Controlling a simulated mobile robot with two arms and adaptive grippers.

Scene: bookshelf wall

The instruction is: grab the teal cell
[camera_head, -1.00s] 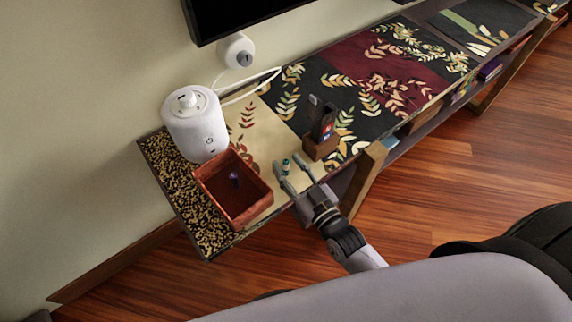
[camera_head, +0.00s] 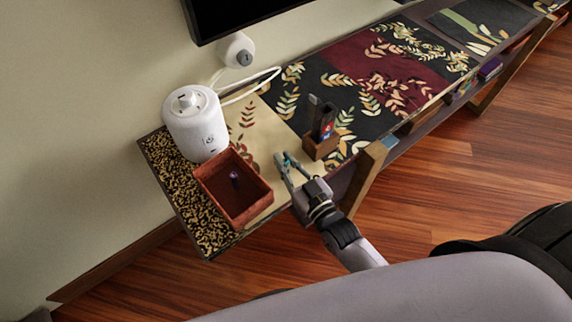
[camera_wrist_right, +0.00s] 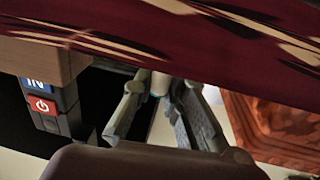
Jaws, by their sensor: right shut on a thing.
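The teal cell (camera_head: 288,159) is a small cylinder at the tips of my right gripper (camera_head: 284,162), over the cream part of the shelf top. My right gripper is shut on it. In the right wrist view the pale end of the cell (camera_wrist_right: 160,84) shows between the two fingers (camera_wrist_right: 157,100); the rest of it is hidden. I cannot tell whether the cell still touches the surface. My left gripper is not in view.
A reddish open box (camera_head: 255,211) with a small dark purple thing (camera_head: 235,179) inside stands left of the gripper. A wooden block holding a dark device (camera_head: 322,148) stands close on the right. A white canister (camera_head: 196,128) is behind the box.

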